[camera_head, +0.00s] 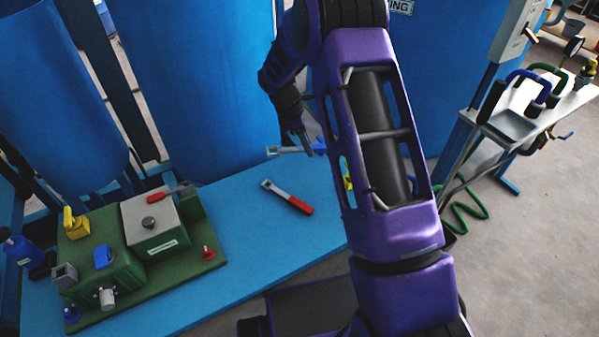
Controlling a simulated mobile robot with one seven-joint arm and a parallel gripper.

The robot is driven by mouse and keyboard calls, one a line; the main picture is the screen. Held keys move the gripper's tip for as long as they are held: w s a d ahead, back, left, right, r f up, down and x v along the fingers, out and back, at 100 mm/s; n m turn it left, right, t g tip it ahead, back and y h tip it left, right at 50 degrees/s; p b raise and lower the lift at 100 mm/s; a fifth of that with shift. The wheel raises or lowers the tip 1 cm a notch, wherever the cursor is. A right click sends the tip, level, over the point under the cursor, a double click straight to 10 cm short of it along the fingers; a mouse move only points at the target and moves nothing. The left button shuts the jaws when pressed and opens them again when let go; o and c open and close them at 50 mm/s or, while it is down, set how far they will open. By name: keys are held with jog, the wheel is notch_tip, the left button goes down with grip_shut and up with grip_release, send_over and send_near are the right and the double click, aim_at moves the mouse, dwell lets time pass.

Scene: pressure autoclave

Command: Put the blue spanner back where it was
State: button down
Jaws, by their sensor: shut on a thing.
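The blue spanner (283,150) is held above the far part of the blue bench (245,215). Its pale open end points left and its blue handle runs right, toward my arm. My gripper (306,150) is shut on the blue spanner. Part of the handle is hidden by my fingers, and my purple arm covers the area just to the right. A red-handled spanner (288,197) lies on the bench below and in front of the held one.
A green machine block (160,237) with valves and a red lever stands on the bench's left. Blue tanks (205,80) rise behind. A yellow object (348,181) is partly hidden by my arm. A side table (540,120) with looped handles stands right.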

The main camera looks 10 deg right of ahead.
jog(key=w+f+n, duration=0.1)
jog(key=f, duration=0.2)
jog(key=w+f+n+t, duration=0.1)
jog(key=f+n, duration=0.1)
jog(key=f, duration=0.2)
jog(key=w+f+n, duration=0.1)
jog(key=w+f, duration=0.1)
jog(key=f, duration=0.1)
jog(key=shift+f+n+t+b, duration=0.15)
jog(key=shift+n+t+b, duration=0.15)
jog(key=shift+t+b, duration=0.1)
jog(key=shift+f+b, duration=0.45)
jog(key=shift+f, duration=0.15)
jog(key=c, duration=0.7)
grip_release()
jog(key=shift+o, duration=0.2)
jog(key=shift+r, duration=0.2)
jog(key=shift+r+p, duration=0.35)
jog(key=shift+p, duration=0.1)
jog(key=v, duration=1.2)
jog(key=shift+p, duration=0.45)
